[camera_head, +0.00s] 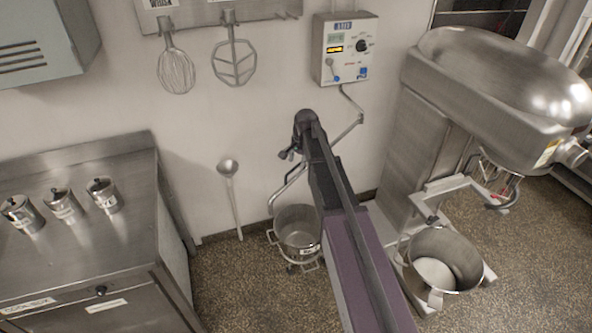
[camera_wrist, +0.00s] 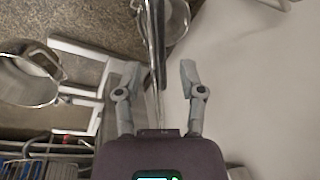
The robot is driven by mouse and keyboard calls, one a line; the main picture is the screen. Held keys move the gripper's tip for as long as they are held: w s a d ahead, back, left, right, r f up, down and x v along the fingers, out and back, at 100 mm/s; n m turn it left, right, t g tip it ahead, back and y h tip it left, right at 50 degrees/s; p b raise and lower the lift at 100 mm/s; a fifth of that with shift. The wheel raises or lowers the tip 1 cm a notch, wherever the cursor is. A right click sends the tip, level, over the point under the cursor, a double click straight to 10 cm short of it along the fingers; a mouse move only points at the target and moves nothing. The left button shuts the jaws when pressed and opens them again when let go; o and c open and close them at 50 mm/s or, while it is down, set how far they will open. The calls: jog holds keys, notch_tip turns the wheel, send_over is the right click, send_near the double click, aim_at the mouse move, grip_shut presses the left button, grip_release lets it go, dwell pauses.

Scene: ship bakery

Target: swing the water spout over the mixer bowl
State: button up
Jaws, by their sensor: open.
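The water spout (camera_head: 347,131) is a thin grey jointed pipe below the wall-mounted water meter (camera_head: 346,50). It runs down and left behind my arm, and its lower end is over a small steel pot (camera_head: 298,225). The steel mixer bowl (camera_head: 466,250) sits low at the mixer's front, to the right of the spout; it also shows at the left of the wrist view (camera_wrist: 22,85). My gripper (camera_wrist: 159,72) is open, with the spout pipe (camera_wrist: 156,38) passing between its spread fingers in the picture. Contact cannot be told. My arm mostly hides the gripper in the head view.
The mixer (camera_head: 495,85) stands at the right, its head above the bowl and a bowl bracket (camera_head: 445,188) projecting forward. A steel counter (camera_head: 70,240) with canisters is at the left. Speckled floor is open between pot and mixer bowl.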

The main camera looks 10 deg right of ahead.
jog(key=shift+w+a+f+b, duration=0.15)
jog(key=shift+f+b, duration=0.6)
jog(key=shift+f, duration=0.3)
grip_shut()
